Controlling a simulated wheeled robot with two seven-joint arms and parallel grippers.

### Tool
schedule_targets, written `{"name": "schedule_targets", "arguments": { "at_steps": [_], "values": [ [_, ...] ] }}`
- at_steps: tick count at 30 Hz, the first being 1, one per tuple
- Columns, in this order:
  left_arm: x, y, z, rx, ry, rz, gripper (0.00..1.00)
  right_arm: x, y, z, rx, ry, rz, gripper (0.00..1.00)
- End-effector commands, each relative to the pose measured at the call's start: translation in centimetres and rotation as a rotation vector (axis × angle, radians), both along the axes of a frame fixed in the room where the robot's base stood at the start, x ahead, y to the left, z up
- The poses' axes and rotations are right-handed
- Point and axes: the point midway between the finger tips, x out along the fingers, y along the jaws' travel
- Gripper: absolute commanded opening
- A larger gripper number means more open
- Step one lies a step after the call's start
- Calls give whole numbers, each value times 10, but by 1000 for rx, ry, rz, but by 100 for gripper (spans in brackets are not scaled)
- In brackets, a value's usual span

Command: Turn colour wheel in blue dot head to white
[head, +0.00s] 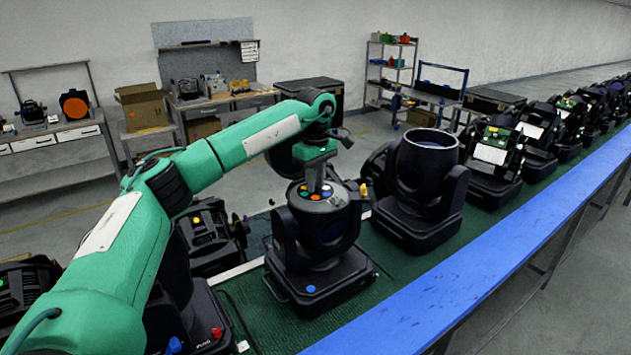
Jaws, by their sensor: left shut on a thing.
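The blue dot head (290,240) is a black moving-head lamp standing upright on the green mat, with a blue dot (310,289) on the front of its base. Its colour wheel (303,193) lies at the open top and shows several coloured spots, orange and blue among them. My left gripper (316,188) points straight down at the wheel from above and is shut on it. The fingers hide part of the wheel, so I cannot tell which colour is in the beam position. My right gripper is not in view.
A larger black head with an open round top (430,140) stands close on the right. More heads line the bench behind it. A blue rail (480,265) runs along the bench's front edge. Another head (210,235) stands left, near my left arm.

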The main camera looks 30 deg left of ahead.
Motion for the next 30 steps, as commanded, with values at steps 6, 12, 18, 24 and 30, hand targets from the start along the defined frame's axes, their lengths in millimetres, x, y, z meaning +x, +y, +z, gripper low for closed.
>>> {"name": "schedule_targets", "arguments": {
  "at_steps": [6,12,18,24,30],
  "values": [
    [1,0,2,-1,-5,-206,0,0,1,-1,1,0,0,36],
    [0,0,3,0,-5,-395,0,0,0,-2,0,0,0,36],
    [0,1,3,0,-5,-585,0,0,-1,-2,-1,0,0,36],
    [0,1,3,0,-6,-775,0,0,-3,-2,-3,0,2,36],
    [0,1,3,1,-7,-964,0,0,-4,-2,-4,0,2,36]
  ]
}}
